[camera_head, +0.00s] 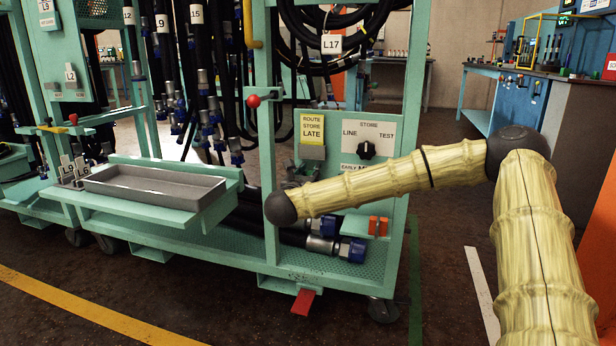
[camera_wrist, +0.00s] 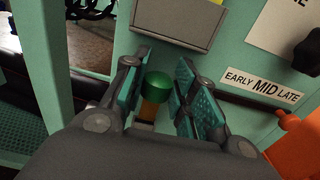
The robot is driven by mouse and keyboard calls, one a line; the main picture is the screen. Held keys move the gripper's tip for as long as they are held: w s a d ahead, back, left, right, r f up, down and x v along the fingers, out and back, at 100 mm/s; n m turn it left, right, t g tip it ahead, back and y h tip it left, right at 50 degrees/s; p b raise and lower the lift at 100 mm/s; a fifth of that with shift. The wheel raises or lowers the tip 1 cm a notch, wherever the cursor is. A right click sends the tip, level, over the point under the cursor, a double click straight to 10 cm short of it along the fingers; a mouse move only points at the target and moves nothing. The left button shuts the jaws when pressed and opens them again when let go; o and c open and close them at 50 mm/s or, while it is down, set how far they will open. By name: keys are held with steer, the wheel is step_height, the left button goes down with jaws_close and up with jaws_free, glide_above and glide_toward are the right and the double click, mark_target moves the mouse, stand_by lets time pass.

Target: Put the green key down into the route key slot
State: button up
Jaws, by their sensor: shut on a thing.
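The green key (camera_wrist: 157,87) has a round green head and an orange-brown lower part. In the wrist view it is between the teal-padded fingers of my gripper (camera_wrist: 160,76), which is shut on it. The grey route key holder (camera_wrist: 178,22) is ahead of the fingers, and the key is apart from it. In the head view the holder (camera_head: 312,153) sits below the yellow "ROUTE STORE LATE" label (camera_head: 312,128). There my arm covers the key and most of my gripper. The slot opening is not clear in either view.
The panel carries a black knob (camera_head: 366,148) and an "EARLY MID LATE" strip (camera_wrist: 263,86). An orange part (camera_head: 378,225) is at the lower right. A teal post (camera_head: 266,150) stands left of the panel. A grey tray (camera_head: 150,195) sits on the left shelf; dark hoses hang behind.

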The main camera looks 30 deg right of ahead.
steer(key=shift+f+b, duration=0.75)
steer(key=shift+f, duration=0.35)
steer(key=shift+f, duration=0.4)
steer(key=o, duration=0.9)
steer(key=shift+a, duration=0.1)
steer(key=v, duration=1.2)
